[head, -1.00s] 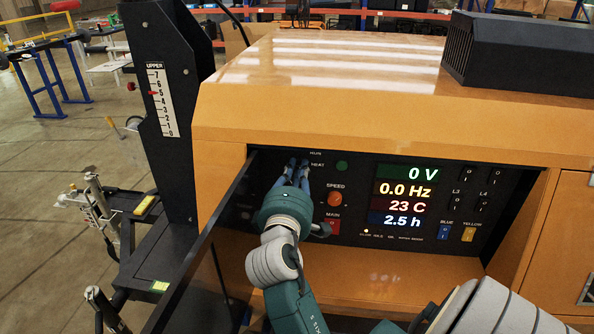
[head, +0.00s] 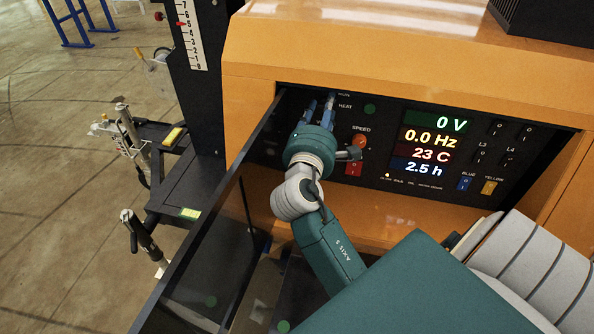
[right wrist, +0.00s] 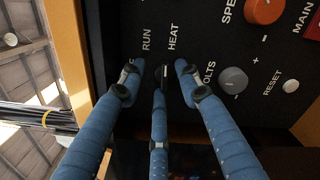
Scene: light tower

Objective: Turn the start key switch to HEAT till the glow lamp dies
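The dark control panel (head: 395,118) is set in the orange machine. My right gripper (head: 321,103) is at its upper left, by the HEAT label. In the right wrist view its blue fingers (right wrist: 158,72) are spread apart around the start key switch (right wrist: 163,71), below the RUN and HEAT labels. The switch is small and partly hidden by the middle finger; contact cannot be told. The glow lamp (head: 387,176), at the left of the lamp row, is lit. My left gripper is not in view.
The orange SPEED knob (head: 360,141) and red MAIN switch (head: 354,169) are close right of my gripper. A grey VOLTS knob (right wrist: 233,80) is beside the fingers. A dark open door (head: 215,215) stands left of my forearm.

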